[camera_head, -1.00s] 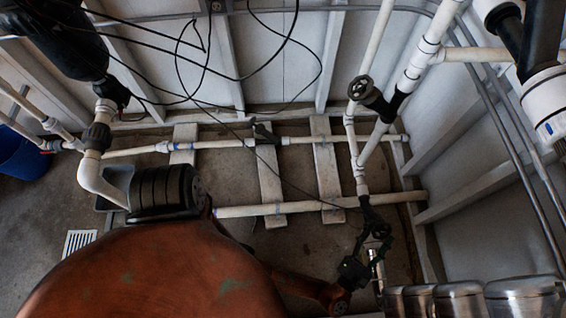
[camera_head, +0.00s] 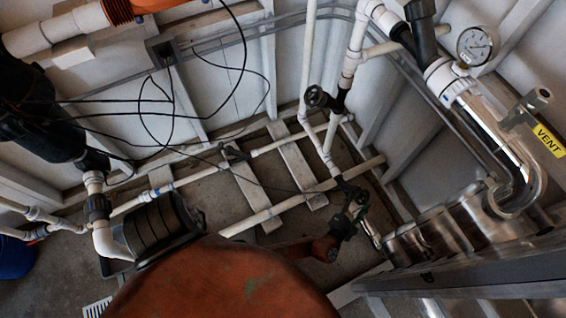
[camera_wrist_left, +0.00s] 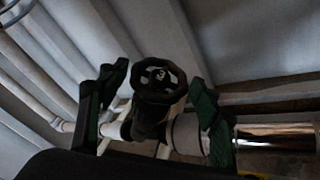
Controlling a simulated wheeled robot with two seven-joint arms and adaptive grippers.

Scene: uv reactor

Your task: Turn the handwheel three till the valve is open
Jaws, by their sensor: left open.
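Handwheel three (camera_wrist_left: 158,80) is a small black spoked wheel with a white 3 on its hub, in the middle of the left wrist view. It sits on a black valve body in a white pipe. My left gripper (camera_wrist_left: 152,98) is open, with one finger on each side of the wheel. I cannot tell whether the fingers touch the rim. In the head view my left gripper (camera_head: 354,211) is at the black valve low on the white pipe, where the wheel is small and partly hidden. My right gripper is not in view.
Another black handwheel (camera_head: 318,97) is on a pipe higher up. A black pump (camera_head: 155,228) is on the left. Loose black cables hang along the wall.

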